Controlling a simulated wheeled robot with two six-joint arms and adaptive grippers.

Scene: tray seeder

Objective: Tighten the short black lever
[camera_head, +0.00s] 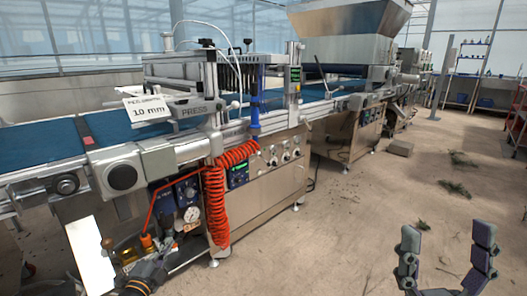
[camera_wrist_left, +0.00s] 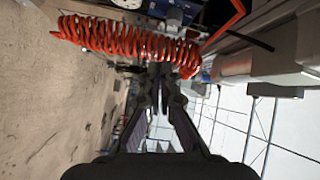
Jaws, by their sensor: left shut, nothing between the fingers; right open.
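I cannot single out the short black lever with certainty. Small black knobs (camera_head: 248,42) stand on top of the press frame (camera_head: 197,110). In the left wrist view a short thin dark bar (camera_wrist_left: 250,41) shows at upper right, beside the red-orange tube. My left gripper (camera_wrist_left: 160,76) is shut and empty, its fingers pointing toward the orange coiled hose (camera_wrist_left: 125,40). In the head view my left arm is low at the left, by the machine's front, and its fingertips are hard to make out. My right gripper (camera_head: 447,262) is open and empty over bare floor.
The orange coiled hose (camera_head: 216,205) hangs down the machine's front beside a pressure gauge (camera_head: 192,214) and a control panel (camera_head: 238,174). A blue conveyor belt (camera_head: 40,145) runs behind. A sign (camera_head: 146,110) reads 10 mm. The floor at right is mostly clear.

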